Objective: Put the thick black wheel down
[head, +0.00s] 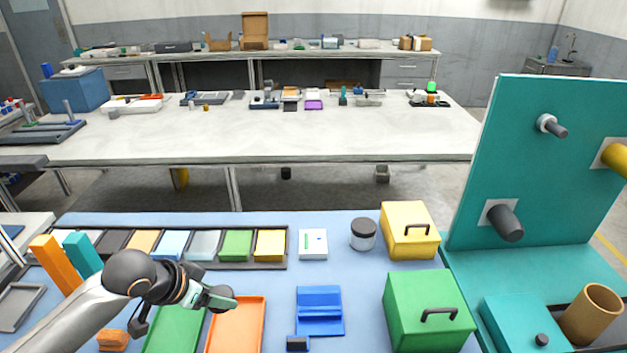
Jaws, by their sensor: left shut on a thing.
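My left gripper (205,297) comes in from the lower left and is shut on a small dark rounded thing, the thick black wheel (224,292). The wheel is held above the blue table, over the far end of the orange tray (236,328) and close to the green tray (175,330). The gripper partly hides the wheel, and its full shape is hard to make out. My right gripper is not in view.
A teal pegboard stand (540,150) with several pegs rises at the right. Green (428,300) and yellow (408,222) boxes, a black-lidded jar (363,236) and a blue holder (320,318) stand on the table. A row of coloured tiles lies behind. Bare blue surface shows between them.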

